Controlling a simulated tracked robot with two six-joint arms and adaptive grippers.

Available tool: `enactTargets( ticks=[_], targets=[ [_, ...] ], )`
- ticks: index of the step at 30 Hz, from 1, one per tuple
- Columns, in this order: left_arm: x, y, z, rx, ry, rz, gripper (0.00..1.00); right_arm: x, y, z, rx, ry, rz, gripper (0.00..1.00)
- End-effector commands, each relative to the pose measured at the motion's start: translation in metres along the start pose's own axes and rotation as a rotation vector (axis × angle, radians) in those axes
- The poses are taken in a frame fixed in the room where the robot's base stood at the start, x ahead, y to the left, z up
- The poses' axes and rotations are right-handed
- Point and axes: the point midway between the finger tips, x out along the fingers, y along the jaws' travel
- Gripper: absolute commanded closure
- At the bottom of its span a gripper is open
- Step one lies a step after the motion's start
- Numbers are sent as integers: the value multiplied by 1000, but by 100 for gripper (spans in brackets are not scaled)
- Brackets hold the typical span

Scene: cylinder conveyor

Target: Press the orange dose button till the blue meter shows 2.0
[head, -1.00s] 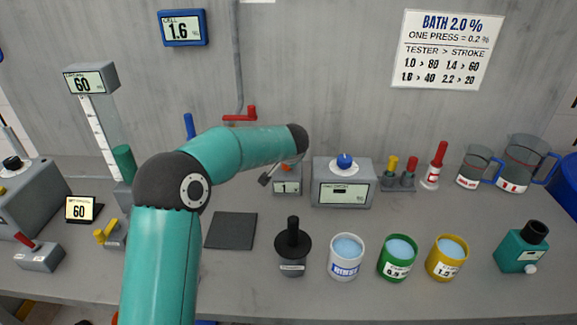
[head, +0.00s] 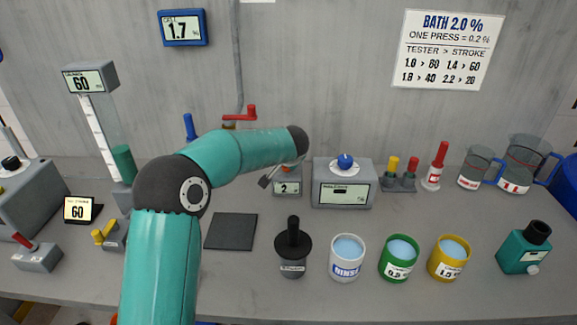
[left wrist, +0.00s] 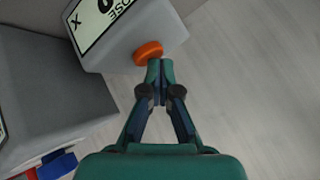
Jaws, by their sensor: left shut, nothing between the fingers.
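The blue meter (head: 182,28) on the back wall reads 1.7. The grey dose box (head: 287,187) stands behind my left forearm, and its counter shows 2. The orange dose button (left wrist: 148,53) shows on the box in the left wrist view; in the head view my arm mostly hides it. My left gripper (left wrist: 160,68) is shut and empty, its tips right at the button's edge. I cannot tell whether they touch it. In the head view the left gripper (head: 268,179) is partly hidden by the arm. My right gripper is not in view.
A grey box with a blue knob (head: 344,162) stands right of the dose box. A black-handled plunger (head: 293,245) and white, green and yellow cups stand in front. A dark square pad (head: 231,231) lies near my arm. A wall sign (head: 447,48) says bath 2.0 %, one press 0.2 %.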

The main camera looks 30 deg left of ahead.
Motion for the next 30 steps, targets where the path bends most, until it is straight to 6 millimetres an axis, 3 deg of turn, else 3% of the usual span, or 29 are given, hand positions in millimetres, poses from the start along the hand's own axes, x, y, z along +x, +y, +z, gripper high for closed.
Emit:
enactTargets(
  ticks=[30],
  targets=[
    [-18,-13,-14,0,1,0,100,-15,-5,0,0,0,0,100]
  ],
)
